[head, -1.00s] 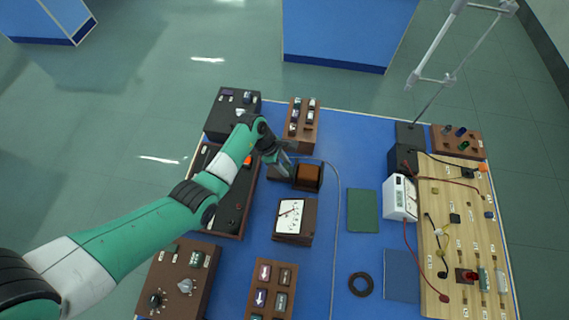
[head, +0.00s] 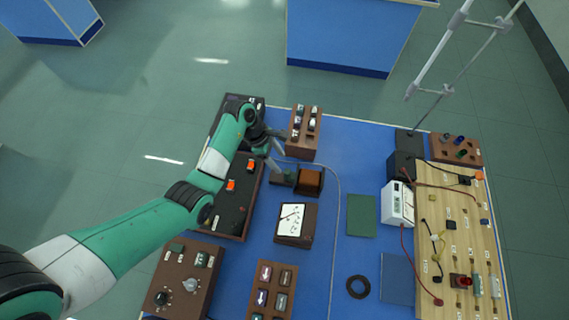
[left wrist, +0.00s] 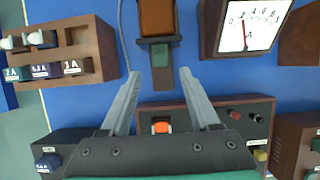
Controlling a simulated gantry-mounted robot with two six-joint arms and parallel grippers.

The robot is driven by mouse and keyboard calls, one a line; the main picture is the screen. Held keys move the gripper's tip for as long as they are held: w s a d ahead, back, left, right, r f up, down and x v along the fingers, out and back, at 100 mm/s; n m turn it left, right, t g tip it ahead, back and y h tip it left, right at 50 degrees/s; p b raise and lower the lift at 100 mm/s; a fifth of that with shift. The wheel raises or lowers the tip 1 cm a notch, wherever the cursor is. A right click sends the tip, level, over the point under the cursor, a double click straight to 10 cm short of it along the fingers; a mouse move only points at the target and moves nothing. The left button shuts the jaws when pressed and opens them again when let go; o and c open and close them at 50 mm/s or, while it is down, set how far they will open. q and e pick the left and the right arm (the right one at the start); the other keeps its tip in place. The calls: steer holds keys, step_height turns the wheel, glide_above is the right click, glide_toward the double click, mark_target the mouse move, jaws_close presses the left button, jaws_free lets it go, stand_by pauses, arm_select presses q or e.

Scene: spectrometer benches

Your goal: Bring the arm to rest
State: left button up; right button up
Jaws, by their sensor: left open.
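My left arm reaches in from the left of the head view over the blue bench (head: 351,160). Its gripper (head: 280,155) is above the bench, near the brown block device (head: 309,181). My right gripper is in neither view.
A long dark box (head: 232,201) with orange switches lies below the arm. A brown rack (head: 303,133), a meter (head: 294,221) and a white instrument (head: 397,205) stand around it. A metal stand (head: 440,60) rises at the back right. Bare blue surface shows mid-bench.

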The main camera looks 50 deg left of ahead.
arm_select(q)
steer(key=v, duration=0.3)
steer(key=shift+d, duration=0.1)
stand_by(0.4)
